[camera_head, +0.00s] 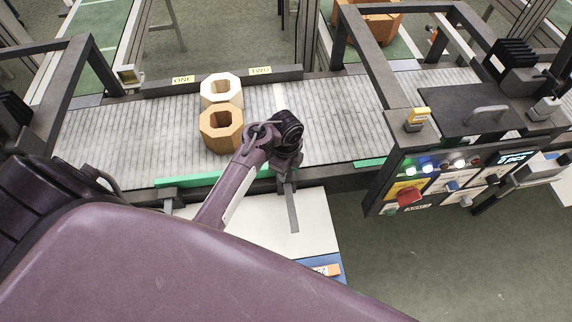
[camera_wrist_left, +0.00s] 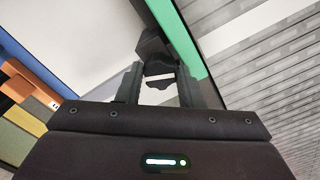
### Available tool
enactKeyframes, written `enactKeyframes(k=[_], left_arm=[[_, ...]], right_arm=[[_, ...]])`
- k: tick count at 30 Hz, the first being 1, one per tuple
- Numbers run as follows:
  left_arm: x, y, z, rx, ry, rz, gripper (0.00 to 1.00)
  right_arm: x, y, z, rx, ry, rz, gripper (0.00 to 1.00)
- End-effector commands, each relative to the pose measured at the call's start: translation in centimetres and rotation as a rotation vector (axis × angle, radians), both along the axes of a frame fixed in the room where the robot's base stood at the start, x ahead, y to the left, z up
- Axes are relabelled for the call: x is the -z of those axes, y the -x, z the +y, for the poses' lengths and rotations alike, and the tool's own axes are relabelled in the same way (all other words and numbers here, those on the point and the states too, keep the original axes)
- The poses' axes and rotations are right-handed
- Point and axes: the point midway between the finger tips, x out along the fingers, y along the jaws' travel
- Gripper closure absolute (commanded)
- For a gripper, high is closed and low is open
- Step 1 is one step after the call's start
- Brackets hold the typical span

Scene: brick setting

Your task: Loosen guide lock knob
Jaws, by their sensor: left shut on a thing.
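The green guide rail (camera_head: 205,179) runs along the near edge of the conveyor, and it crosses the upper middle of the left wrist view (camera_wrist_left: 178,38). A dark lobed knob (camera_wrist_left: 157,68) sits beside the rail, between the two fingers of my left gripper (camera_wrist_left: 158,88). The fingers are closed in on the knob from both sides. In the head view my left gripper (camera_head: 287,180) points down at the conveyor's near edge and hides the knob. My right gripper is in neither view.
A cream octagonal block (camera_head: 221,101) and an orange-brown one (camera_head: 207,143) stand on the grey conveyor (camera_head: 110,136), left of my gripper. A control panel (camera_head: 440,182) with lit buttons is at the right. A white surface (camera_head: 313,222) lies below the rail.

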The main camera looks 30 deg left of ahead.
Motion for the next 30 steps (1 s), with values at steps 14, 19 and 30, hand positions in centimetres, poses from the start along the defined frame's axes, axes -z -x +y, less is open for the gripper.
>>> enactKeyframes(k=[14,19,30], left_arm=[[-0.05,0.03,-0.01,-0.431,-0.001,-0.001,0.89],[-0.05,0.03,0.0,-0.593,-0.001,-0.001,0.89],[-0.1,0.02,-0.03,-0.944,-0.001,-0.002,0.89]], right_arm=[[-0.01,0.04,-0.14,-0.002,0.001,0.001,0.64],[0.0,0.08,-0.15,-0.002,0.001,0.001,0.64],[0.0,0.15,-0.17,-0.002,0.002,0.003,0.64]])
